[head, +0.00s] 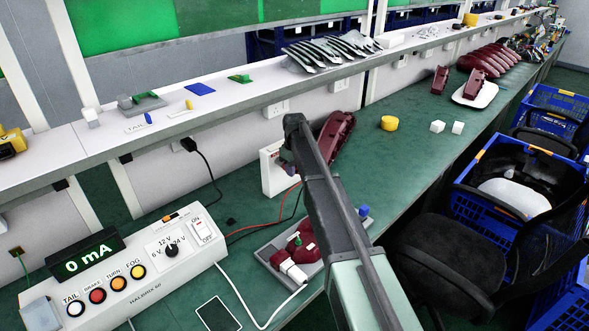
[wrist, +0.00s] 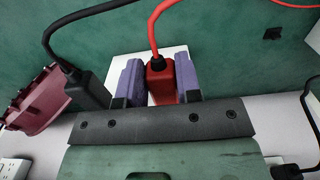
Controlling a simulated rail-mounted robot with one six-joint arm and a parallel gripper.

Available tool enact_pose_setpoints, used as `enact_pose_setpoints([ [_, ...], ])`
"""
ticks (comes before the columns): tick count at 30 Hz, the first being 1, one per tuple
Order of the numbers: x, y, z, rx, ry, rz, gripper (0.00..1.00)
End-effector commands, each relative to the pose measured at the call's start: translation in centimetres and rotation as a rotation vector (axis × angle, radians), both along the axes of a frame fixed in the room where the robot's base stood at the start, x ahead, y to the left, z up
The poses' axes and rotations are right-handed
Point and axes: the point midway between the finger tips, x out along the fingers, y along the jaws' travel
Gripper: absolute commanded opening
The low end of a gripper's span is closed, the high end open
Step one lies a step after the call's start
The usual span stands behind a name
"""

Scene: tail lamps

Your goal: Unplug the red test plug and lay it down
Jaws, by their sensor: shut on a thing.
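The red test plug (wrist: 160,84) is between the two purple fingers of my gripper (wrist: 158,82) in the wrist view, and its red cable rises from it. A black plug (wrist: 86,90) with its own cable sits to the left, apart from the fingers. The white box (head: 272,168) stands on the green bench in the head view and also shows behind the fingers in the wrist view (wrist: 178,52). My arm hides the red plug in the head view. The plug's front end is hidden, so I cannot tell whether it is in a socket.
The power supply (head: 140,270) reads 0 mA at the front left. A dark red tail lamp (head: 337,135) lies beside the white box. A grey tray (head: 272,250) with red parts is nearer.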

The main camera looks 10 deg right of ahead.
Motion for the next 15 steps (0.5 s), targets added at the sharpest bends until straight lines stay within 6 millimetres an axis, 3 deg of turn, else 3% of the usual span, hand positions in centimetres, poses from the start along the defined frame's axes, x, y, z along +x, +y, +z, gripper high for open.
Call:
enact_pose_setpoints([
  [1, -0.01, 0.0, 0.0, 0.0, 0.0, 0.0, 0.16],
  [4, -0.01, 0.0, -0.01, 0.0, 0.0, 0.0, 0.03],
  [15, -0.91, -0.54, -0.01, -0.001, 0.001, -0.001, 0.03],
])
